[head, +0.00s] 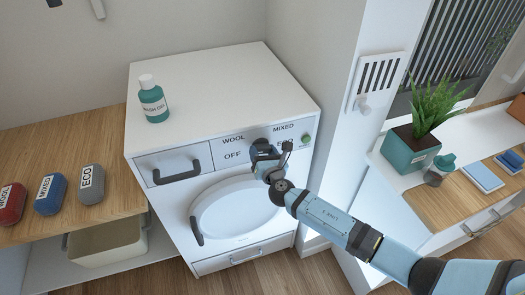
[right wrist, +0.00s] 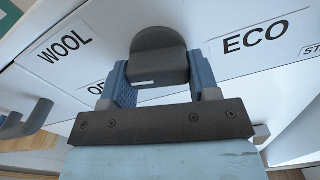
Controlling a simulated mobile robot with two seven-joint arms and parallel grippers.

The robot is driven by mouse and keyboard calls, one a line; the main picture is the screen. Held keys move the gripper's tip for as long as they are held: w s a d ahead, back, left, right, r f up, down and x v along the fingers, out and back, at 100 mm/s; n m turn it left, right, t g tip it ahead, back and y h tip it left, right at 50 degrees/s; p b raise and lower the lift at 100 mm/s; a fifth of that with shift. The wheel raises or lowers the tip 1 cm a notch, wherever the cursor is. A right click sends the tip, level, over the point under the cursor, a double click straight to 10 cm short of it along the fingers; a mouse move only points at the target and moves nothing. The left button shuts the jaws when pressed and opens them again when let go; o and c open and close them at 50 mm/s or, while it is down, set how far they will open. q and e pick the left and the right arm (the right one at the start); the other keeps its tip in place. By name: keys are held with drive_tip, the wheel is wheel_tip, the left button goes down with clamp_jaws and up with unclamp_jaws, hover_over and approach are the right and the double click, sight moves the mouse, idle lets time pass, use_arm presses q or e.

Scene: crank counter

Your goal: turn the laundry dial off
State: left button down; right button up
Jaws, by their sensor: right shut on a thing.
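The laundry dial is a dark round knob on the white washing machine's front panel; it shows in the right wrist view (right wrist: 157,45) and is mostly hidden behind my gripper in the head view. Labels WOOL, MIXED, OFF and ECO stand around it. OFF (head: 232,155) is at its lower left and is partly covered in the right wrist view. My right gripper (head: 264,151) is shut on the dial, with one blue finger on each side of its grip bar (right wrist: 160,68). A short white mark shows on the bar's lower left. My left gripper is not in view.
A green button (head: 306,139) is right of the dial. A drawer with a dark handle (head: 178,174) is left, and the round door (head: 236,212) is below. A green bottle (head: 152,100) stands on top. A wall pillar rises close on the right.

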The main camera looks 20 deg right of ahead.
idle(0.3)
drive_tip(key=o, duration=0.9)
drive_tip(key=shift+s, duration=0.1)
drive_tip(key=s, duration=0.4)
drive_tip(key=s+b, duration=0.1)
drive_tip(key=s, duration=0.8)
drive_tip(key=shift+s+d, duration=0.25)
drive_tip(key=shift+s, duration=0.05)
